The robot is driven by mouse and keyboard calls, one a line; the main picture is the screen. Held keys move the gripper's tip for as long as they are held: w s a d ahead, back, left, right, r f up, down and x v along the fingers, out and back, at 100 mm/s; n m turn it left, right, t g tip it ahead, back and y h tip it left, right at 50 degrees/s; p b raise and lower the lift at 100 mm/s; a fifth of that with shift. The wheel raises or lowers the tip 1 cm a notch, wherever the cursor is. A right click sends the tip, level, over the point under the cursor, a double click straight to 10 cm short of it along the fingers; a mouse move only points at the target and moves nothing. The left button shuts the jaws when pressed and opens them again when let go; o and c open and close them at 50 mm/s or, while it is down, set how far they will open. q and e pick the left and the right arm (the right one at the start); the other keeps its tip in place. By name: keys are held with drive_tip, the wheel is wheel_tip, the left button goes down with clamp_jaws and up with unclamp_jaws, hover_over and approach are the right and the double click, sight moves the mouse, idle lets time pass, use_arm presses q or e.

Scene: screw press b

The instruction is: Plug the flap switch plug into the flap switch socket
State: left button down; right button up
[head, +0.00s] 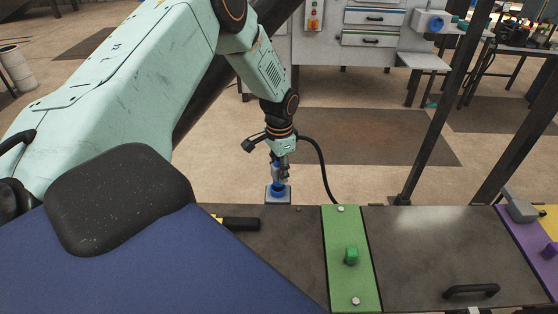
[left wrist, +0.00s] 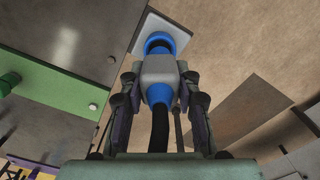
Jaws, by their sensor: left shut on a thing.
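My left gripper (head: 279,171) points down at the far edge of the bench and is shut on the flap switch plug. In the left wrist view the plug (left wrist: 158,69) has a grey block body with blue parts, and a black cable (left wrist: 158,130) runs back from it between the fingers. The flap switch socket (head: 278,194) is a blue ring on a pale square plate. It also shows in the left wrist view (left wrist: 160,40), directly in front of the plug. The plug lines up with the ring and looks close to it or touching; I cannot tell how deep it sits.
A green strip (head: 340,283) with a green knob (head: 351,256) crosses the dark bench top (head: 430,235). A black handle (head: 470,291) stands to its right. A purple panel (head: 525,240) is at the far right. A dark post (head: 440,110) rises behind the bench.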

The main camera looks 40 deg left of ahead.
use_arm(q)
drive_tip(key=shift+f, duration=0.15)
drive_tip(key=shift+f+b, duration=1.1)
drive_tip(key=shift+f, duration=0.25)
idle(0.6)
drive_tip(key=shift+f, duration=0.15)
drive_tip(key=shift+s+f, duration=0.1)
drive_tip(key=shift+f, duration=0.05)
drive_tip(key=c, duration=0.9)
unclamp_jaws()
